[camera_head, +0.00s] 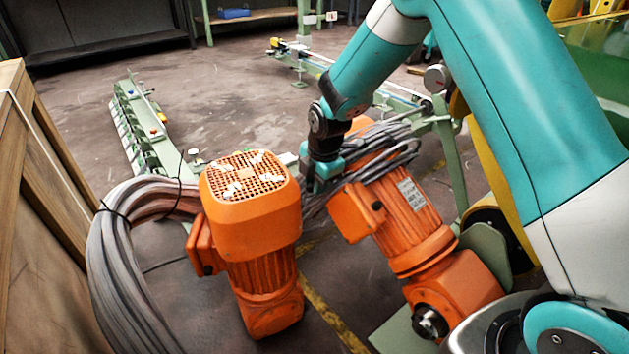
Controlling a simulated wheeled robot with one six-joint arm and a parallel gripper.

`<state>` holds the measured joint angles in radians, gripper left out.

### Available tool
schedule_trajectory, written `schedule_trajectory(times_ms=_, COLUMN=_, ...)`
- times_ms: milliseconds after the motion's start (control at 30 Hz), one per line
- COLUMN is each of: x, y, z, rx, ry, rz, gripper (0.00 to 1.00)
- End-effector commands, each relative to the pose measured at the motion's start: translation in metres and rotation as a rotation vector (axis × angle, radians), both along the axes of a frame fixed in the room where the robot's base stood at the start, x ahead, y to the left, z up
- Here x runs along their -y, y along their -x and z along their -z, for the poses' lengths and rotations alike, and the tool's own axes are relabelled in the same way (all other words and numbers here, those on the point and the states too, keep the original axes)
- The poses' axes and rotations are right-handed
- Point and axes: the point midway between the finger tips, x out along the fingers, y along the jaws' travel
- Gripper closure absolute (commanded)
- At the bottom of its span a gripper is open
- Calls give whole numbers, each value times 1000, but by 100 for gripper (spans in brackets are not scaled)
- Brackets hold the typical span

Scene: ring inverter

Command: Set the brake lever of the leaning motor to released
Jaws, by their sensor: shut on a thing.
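The leaning motor (405,222) is orange and tilted, its upper end to the upper left and its shaft end at the lower right. A coil of grey cable (385,147) lies over its upper part. My gripper (318,183) points down at the upper left side of this motor, beside the cable coil. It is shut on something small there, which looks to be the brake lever. The lever itself is hidden by the jaws and cable, so its setting cannot be told.
A second orange motor (250,215) with a grille top stands upright close on the left. A thick grey cable bundle (125,260) curves beside it. A wooden crate (40,180) is at the left edge. A green conveyor frame (150,130) stands behind. Open floor lies farther back.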

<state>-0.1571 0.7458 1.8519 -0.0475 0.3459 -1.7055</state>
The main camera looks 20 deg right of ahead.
Motion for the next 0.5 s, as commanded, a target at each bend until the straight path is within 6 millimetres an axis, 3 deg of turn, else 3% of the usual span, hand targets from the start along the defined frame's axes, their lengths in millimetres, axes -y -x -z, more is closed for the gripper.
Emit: schedule_trajectory(times_ms=500, x=0, y=-6, z=-4, rx=-22, ry=-58, rz=113, gripper=100)
